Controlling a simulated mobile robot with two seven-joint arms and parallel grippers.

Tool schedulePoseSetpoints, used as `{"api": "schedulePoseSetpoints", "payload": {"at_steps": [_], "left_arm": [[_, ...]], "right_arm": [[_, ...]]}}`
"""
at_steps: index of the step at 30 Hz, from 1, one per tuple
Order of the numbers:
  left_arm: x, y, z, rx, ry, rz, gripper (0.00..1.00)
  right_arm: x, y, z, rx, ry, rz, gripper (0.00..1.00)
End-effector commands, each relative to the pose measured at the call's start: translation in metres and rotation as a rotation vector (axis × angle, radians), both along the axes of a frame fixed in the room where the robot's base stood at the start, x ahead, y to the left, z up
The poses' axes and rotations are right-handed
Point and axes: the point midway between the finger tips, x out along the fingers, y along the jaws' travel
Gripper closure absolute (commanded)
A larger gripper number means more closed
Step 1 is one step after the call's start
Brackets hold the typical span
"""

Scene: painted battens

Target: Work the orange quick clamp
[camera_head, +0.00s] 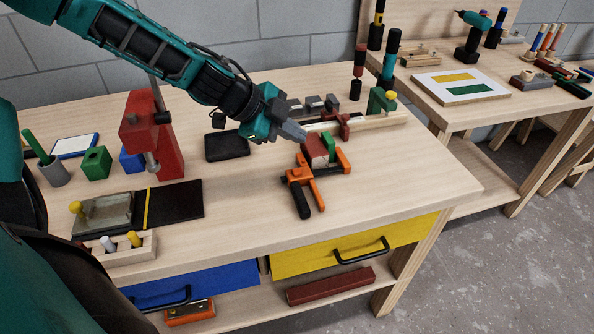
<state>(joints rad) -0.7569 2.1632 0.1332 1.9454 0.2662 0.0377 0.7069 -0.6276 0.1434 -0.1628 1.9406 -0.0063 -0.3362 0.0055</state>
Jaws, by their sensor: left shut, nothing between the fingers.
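The orange quick clamp (314,190) lies on the workbench, right of the middle of the picture. Its black handle (301,202) points toward the bench's front edge. A dark red block (316,151) and a green piece (328,146) sit at the clamp's far end, between its orange parts; I cannot tell whether the jaws press on them. My left gripper (301,136) comes in from the upper left. Its grey fingers are shut and empty, at the far left side of the red block. I cannot tell whether the fingertips touch anything. My right gripper is not in view.
Behind the clamp lies a pale batten (377,122) with a dark red clamp (344,126) and a green block (381,102). A red press (152,135) and a black box (227,145) stand left. Bench right of the clamp is clear. A yellow drawer (340,248) is below.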

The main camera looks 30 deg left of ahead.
Motion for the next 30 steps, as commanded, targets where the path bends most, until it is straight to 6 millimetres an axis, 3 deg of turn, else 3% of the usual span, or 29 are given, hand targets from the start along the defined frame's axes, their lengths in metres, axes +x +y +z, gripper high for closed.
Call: {"api": "schedulePoseSetpoints", "payload": {"at_steps": [3, 12, 30], "left_arm": [[0.0, 0.001, -0.026, 0.0, 0.0, 0.002, 1.0], [0.0, 0.001, -0.058, 0.001, -0.001, 0.0, 1.0], [-0.001, 0.001, -0.062, 0.001, -0.001, 0.0, 1.0]], "right_arm": [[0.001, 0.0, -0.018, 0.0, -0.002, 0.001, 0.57], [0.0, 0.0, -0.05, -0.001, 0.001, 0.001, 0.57], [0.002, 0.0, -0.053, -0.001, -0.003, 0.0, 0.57]]}}
